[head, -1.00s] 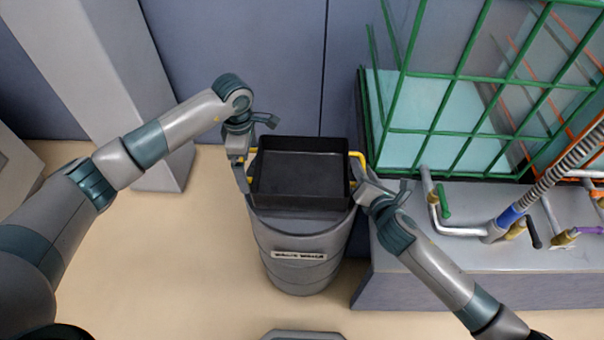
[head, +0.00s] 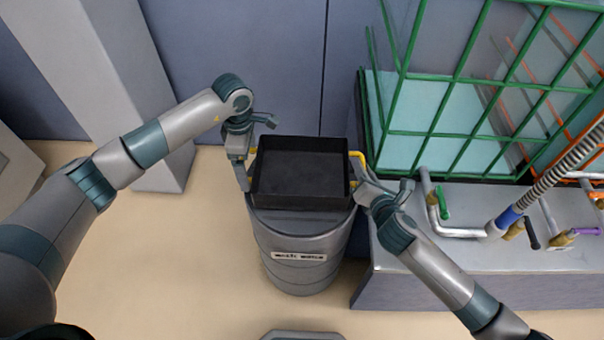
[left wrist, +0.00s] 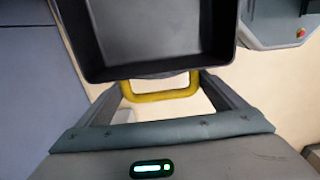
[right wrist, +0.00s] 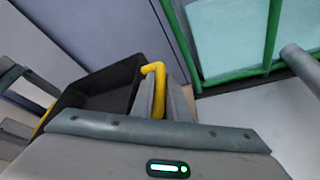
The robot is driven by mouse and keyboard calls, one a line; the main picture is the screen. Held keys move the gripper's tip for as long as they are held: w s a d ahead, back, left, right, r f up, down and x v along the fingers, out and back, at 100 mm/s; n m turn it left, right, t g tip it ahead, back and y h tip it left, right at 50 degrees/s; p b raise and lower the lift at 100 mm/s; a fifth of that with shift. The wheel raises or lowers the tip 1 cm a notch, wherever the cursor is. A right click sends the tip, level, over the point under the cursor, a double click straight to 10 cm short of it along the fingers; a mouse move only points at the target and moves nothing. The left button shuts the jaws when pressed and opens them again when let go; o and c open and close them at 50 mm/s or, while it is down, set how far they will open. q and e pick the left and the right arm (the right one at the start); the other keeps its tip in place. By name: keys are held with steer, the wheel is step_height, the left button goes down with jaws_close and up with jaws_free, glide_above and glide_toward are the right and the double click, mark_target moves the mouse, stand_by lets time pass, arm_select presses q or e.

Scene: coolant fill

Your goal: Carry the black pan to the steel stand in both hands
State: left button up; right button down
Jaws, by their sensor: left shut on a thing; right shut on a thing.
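The black pan (head: 300,187) is an open rectangular tray with a yellow handle at each end. It is over the mouth of a grey barrel; whether it touches the rim I cannot tell. My left gripper (head: 246,170) is shut on the left yellow handle (left wrist: 160,92), whose bar runs between the fingers in the left wrist view. My right gripper (head: 362,186) is shut on the right yellow handle (right wrist: 158,80), which shows between its fingers in the right wrist view. I cannot identify a steel stand with certainty in these views.
The grey barrel (head: 298,258) with a label stands below the pan. At right is a grey bench (head: 450,262) with pipes and valves, and a green mesh cage (head: 440,131) behind it. A wall panel (head: 250,60) closes the back. Tan floor (head: 190,270) is clear at left.

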steer(key=shift+r+p, duration=1.9)
steer(key=shift+r, duration=0.4)
